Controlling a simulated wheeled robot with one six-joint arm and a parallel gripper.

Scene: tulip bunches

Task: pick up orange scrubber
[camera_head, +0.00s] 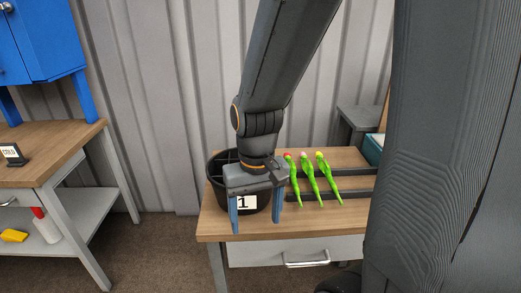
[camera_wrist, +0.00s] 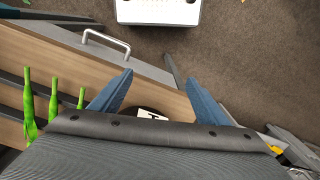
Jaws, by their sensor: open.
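I see nothing that is clearly an orange scrubber. A small yellow-orange block (camera_head: 14,236) lies on the lower shelf of the left table, beside a white bottle; I cannot tell if it is the scrubber. A small yellow patch (camera_wrist: 275,149) at the lower right of the wrist view may be the same block. My gripper (camera_head: 255,213) is open, its two blue fingers pointing down at the front of the black bucket on the right table, far from the yellow block. The fingers (camera_wrist: 159,78) also show in the wrist view with nothing between them.
The black bucket (camera_head: 217,175) bears a label "1". Tulips (camera_head: 312,181) lie across dark rails to its right. The left table (camera_head: 60,140) carries a small sign; the white bottle (camera_head: 46,228) has a red cap. Bare floor lies between the tables.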

